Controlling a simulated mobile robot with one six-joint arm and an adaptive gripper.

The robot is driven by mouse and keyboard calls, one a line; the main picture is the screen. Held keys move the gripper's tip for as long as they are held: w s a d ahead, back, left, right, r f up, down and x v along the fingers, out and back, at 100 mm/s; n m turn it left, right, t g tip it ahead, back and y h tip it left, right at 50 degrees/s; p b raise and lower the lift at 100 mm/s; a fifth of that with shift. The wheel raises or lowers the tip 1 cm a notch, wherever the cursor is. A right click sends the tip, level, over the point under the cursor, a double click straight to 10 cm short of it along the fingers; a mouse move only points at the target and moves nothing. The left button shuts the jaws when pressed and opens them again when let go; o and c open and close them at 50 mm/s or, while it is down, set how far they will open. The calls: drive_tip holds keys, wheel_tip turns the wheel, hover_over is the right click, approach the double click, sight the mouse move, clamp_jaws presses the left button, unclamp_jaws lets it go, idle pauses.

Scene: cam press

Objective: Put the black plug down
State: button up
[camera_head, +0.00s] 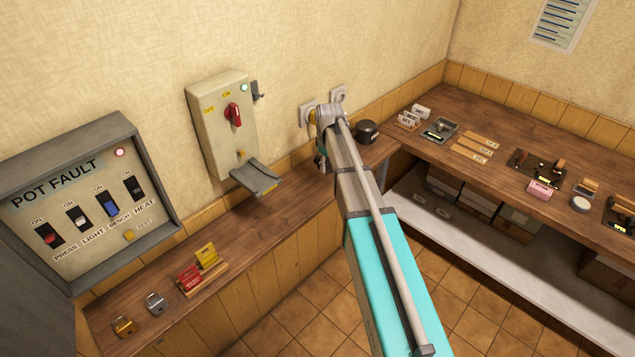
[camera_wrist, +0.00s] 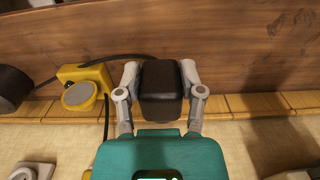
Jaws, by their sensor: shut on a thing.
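The black plug (camera_wrist: 161,92) is a dark block with rounded edges between the two grey fingers of my gripper (camera_wrist: 159,70) in the wrist view. My gripper is shut on it, with one finger at each side. Wooden bench top (camera_wrist: 220,40) shows behind the plug; I cannot tell whether the plug touches it. In the head view my gripper (camera_head: 321,155) is at the back of the bench by the wall, mostly hidden behind my own arm.
A yellow box with a round face (camera_wrist: 80,90) and a dark cable are left of the plug in the wrist view. A dark round pot (camera_head: 367,132) stands nearby on the bench. Wall sockets (camera_head: 338,93) and a switch box (camera_head: 222,125) are on the wall.

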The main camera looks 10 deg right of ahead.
drive_tip(key=shift+a, duration=0.15)
drive_tip(key=s+d+r+p, duration=0.2)
drive_tip(key=s+r+p, duration=0.1)
drive_tip(key=s, duration=0.7)
drive_tip(key=shift+s+r+p, duration=0.35)
drive_tip(key=shift+r+p, duration=0.05)
drive_tip(key=w+a+f+b, duration=0.1)
drive_tip(key=w+f+b, duration=0.1)
drive_tip(key=w, duration=0.2)
drive_tip(key=w+a+f+b, duration=0.1)
drive_tip(key=w+f+b, duration=0.2)
drive_tip(key=w, duration=0.1)
drive_tip(key=w+a+f+b, duration=0.1)
drive_tip(key=w+f+b, duration=0.2)
drive_tip(key=w, duration=0.1)
drive_tip(key=shift+f, duration=0.2)
drive_tip(key=shift+w+a+f+b, duration=0.15)
drive_tip(key=shift+w+f+b, duration=0.25)
drive_tip(key=shift+b, duration=0.1)
drive_tip(key=shift+r, duration=0.1)
